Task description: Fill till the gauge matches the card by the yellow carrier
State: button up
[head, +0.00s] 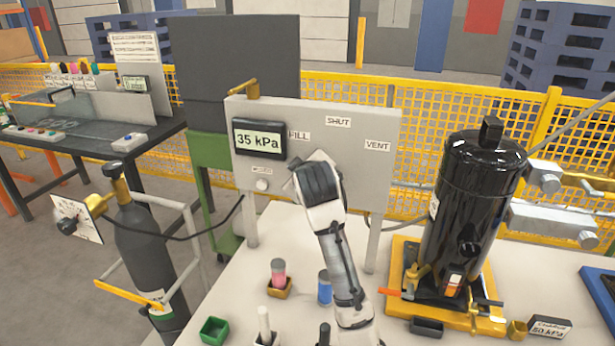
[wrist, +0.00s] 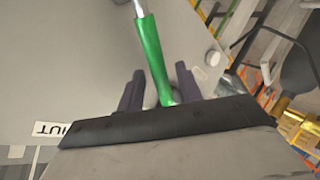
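The grey panel (head: 375,118) carries a gauge (head: 257,139) reading 35 kPa and the labels FILL (head: 299,135), SHUT (head: 339,122) and VENT (head: 377,146). My gripper (head: 309,178) is at the panel below FILL and hides the valve lever in the head view. In the wrist view the green lever (wrist: 152,58) lies between my two fingers (wrist: 160,88), with small gaps beside it; it seems to lean to the FILL side of SHUT. The card (head: 548,327) stands by the yellow carrier (head: 400,262); it reads 60 or 50 kPa, first digit unclear.
A black compressor (head: 475,205) stands on the carrier. A grey cylinder (head: 142,245) with a hose stands left of the white table (head: 290,225). Pink (head: 279,272) and blue (head: 324,288) capped items and a green cup (head: 214,330) sit near my arm.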

jog(key=b+v, duration=0.2)
jog(key=v, duration=1)
jog(key=shift+s+r, duration=0.15)
jog(key=shift+s, duration=0.1)
